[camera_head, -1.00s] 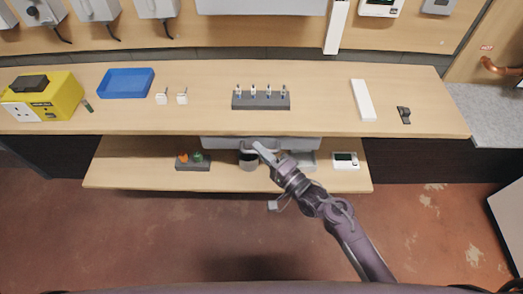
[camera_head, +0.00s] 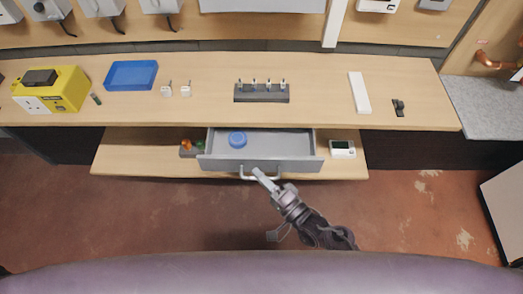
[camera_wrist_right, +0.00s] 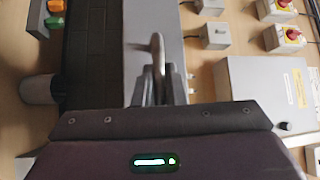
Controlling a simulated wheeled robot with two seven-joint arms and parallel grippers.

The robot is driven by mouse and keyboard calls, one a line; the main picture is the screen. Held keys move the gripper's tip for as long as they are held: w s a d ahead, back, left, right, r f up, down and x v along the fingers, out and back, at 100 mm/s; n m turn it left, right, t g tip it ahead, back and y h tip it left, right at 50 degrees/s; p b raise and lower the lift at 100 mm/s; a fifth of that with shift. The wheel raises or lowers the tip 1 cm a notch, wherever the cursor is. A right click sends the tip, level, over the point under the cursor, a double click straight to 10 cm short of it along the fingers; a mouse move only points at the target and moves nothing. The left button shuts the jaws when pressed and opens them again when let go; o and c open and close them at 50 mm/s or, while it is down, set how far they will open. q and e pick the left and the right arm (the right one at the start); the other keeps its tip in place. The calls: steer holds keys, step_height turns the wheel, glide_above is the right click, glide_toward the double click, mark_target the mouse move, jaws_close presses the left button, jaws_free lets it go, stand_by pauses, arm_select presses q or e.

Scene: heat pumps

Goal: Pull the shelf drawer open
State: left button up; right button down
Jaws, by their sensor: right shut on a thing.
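The grey shelf drawer (camera_head: 290,147) is pulled out from under the worktop, over the lower shelf. A blue round object (camera_head: 238,139) lies inside it on the left. The drawer's curved handle (camera_head: 246,176) is on its front. My right gripper (camera_head: 262,177) is at the handle and shut on it. In the right wrist view, the handle (camera_wrist_right: 157,48) stands between the two fingers (camera_wrist_right: 157,85) in front of the grey drawer front (camera_wrist_right: 165,22). My left gripper is not in view.
The wooden worktop (camera_head: 320,100) above holds a yellow box (camera_head: 62,92), a blue tray (camera_head: 131,75) and a grey rack (camera_head: 261,93). On the lower shelf (camera_head: 130,155), a white thermostat (camera_head: 342,149) is right of the drawer. The floor in front is clear.

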arm_select(q)
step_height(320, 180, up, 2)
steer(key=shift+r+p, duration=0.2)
steer(key=shift+p, duration=0.7)
arm_select(e)
steer(key=s, duration=0.7)
steer(key=shift+s, duration=0.4)
steer(key=shift+a, duration=0.1)
steer(key=c, duration=1.5)
jaws_free()
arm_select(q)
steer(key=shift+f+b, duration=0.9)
arm_select(e)
steer(key=v, duration=0.7)
steer(key=shift+s+d, duration=0.25)
steer(key=shift+d, duration=0.05)
steer(key=shift+f, duration=0.15)
